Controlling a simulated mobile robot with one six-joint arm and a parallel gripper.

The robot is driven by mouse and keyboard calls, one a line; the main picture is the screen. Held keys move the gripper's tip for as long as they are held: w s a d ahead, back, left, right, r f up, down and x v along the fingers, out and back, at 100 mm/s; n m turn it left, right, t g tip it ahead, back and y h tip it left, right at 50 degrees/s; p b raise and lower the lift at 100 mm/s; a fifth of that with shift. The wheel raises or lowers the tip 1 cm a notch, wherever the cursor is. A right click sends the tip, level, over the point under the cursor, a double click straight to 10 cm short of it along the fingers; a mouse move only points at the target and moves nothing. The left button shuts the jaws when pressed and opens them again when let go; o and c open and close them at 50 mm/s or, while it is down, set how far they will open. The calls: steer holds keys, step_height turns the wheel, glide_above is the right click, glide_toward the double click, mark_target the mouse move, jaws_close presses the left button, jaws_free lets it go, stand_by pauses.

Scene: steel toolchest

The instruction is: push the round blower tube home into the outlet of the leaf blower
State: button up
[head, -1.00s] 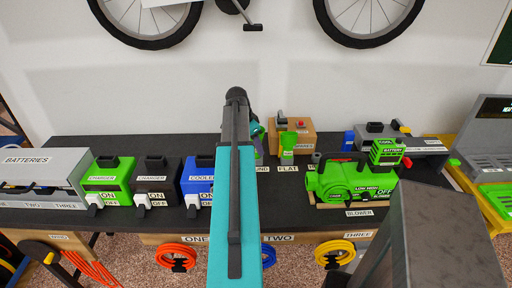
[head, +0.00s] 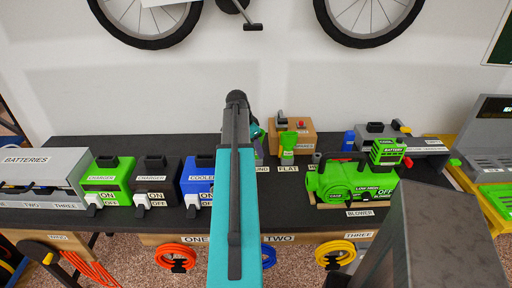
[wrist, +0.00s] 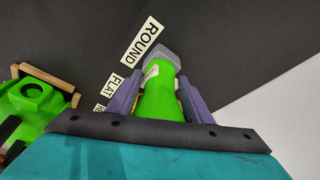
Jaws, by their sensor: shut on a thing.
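The round blower tube (wrist: 155,108) is green with a grey end and sits between the two purple fingers of my gripper (wrist: 158,88) in the wrist view. My gripper is shut on it, beside the ROUND label on the dark bench. I cannot tell whether the tube is clear of the bench. In the head view my arm hides most of the gripper and tube. The green leaf blower (head: 346,182) stands on a wooden base to the right, apart from the tube. Part of a green body with a round opening (wrist: 32,92) shows at the left of the wrist view.
A green flat nozzle (head: 288,155) stands by the FLAT label, with a cardboard-coloured box (head: 304,139) behind. A green battery (head: 387,153) sits on the blower. The wall is behind.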

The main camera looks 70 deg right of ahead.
steer(key=shift+f, duration=0.25)
steer(key=o, duration=1.3)
steer(key=shift+c, duration=0.2)
steer(key=shift+r, duration=0.1)
steer(key=shift+s+d+r+p+v, duration=0.1)
steer(key=shift+s+d+p+v, duration=0.1)
steer(key=shift+p+v, duration=0.95)
steer(key=shift+s+d+r+p+v, duration=0.15)
steer(key=shift+p+v, duration=0.35)
steer(key=shift+v, duration=1.25)
steer(key=shift+s+d+p+v, duration=0.2)
steer(key=shift+p+v, duration=0.65)
steer(key=shift+v, duration=0.6)
steer(key=shift+w, duration=0.1)
